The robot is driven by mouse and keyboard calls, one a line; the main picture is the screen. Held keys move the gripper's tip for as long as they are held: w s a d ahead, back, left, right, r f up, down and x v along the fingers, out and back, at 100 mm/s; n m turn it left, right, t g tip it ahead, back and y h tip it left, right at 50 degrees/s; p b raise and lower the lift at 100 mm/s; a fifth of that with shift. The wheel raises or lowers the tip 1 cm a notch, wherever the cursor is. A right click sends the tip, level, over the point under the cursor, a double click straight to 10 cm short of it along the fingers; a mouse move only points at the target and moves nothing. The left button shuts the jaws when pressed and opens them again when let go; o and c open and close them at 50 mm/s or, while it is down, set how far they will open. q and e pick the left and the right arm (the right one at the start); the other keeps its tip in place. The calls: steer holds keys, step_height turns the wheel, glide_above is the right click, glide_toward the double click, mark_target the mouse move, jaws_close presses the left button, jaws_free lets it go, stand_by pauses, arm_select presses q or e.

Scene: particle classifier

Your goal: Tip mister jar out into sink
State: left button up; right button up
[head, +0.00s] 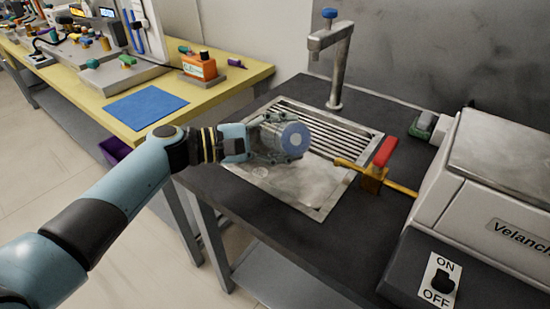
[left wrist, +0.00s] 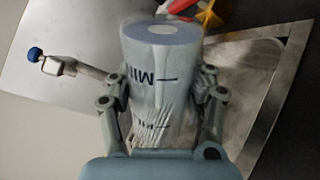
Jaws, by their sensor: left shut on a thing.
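The mister jar (head: 272,135) is a clear, cylindrical vessel with a blue-grey flat end. My left gripper (head: 268,140) is shut around its side. The jar lies tilted well over, with that flat end toward the right in the head view. In the left wrist view the jar (left wrist: 160,85) sits between both fingers and shows dark lettering and ridges. I cannot tell whether its other end is open, or what is inside. The sink (head: 298,188) is a metal basin with a ribbed drainboard, set in the dark counter. The jar is above it. My right gripper is not in view.
A metal tap (head: 336,65) with a blue cap stands behind the sink. A yellow table (head: 90,85) with an orange container (head: 200,66) stands at left.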

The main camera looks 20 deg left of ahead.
arm_select(q)
steer(key=shift+w+a+r+n+p, duration=0.35)
steer(key=shift+w+n, duration=0.1)
steer(key=shift+n, duration=0.55)
stand_by(0.7)
stand_by(0.8)
